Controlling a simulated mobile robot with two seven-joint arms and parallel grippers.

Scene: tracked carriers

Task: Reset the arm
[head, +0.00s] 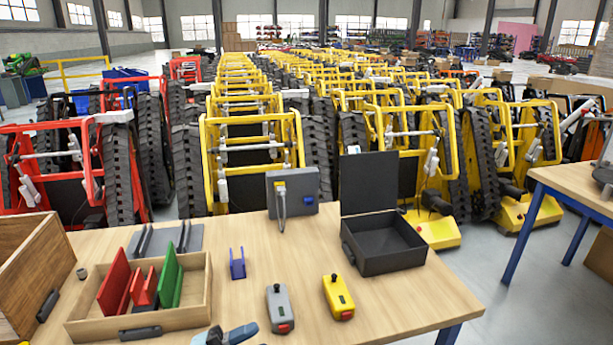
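Neither of my grippers can be made out in the head view, and no arm of mine is clearly seen. A blue-grey and dark object (226,335) is cut off by the bottom edge at the table's front. I cannot tell what it is. The wooden table (385,305) in front of me holds a light wooden tray (193,318) with red and green plates standing in it. A grey controller (279,308) and a yellow controller (338,297) lie right of the tray.
An open black box (385,258) and a grey switch box (298,190) stand at the table's back. A blue bracket (237,264) stands mid-table. A wooden crate (35,265) is at left. A second table (570,180) is at right; yellow tracked carriers (250,150) stand behind.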

